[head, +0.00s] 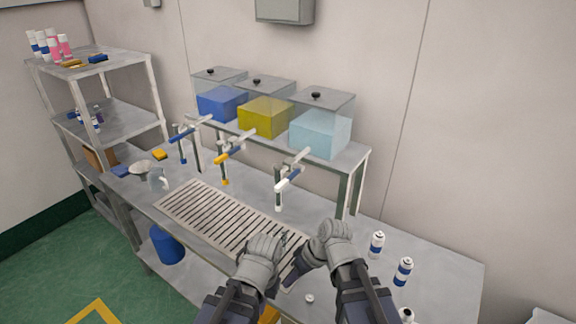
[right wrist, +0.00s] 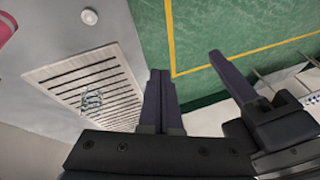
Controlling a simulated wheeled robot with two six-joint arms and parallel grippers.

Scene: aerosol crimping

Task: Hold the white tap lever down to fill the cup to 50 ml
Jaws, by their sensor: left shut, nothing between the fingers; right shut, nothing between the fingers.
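The white tap (head: 293,171) stands third in the row of taps, under the light-blue tank. Its white lever (head: 284,185) sticks out toward the front, and neither gripper touches it. A small clear object, seemingly the cup, (right wrist: 92,102) stands on the slotted drip tray in the right wrist view; its fill level cannot be read. My left gripper (head: 268,250) is shut and empty over the tray's near right end. My right gripper (head: 298,268) is shut and empty just right of it. Its dark fingers lie together in the right wrist view (right wrist: 160,98).
The drip tray (head: 190,207) lies along the bench. Blue and yellow taps (head: 222,165) stand left. Tanks (head: 264,117) sit on a raised shelf. Small cans (head: 377,244) stand at the right, and a white cap (head: 309,298) lies near the front edge. A rack (head: 118,115) stands left.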

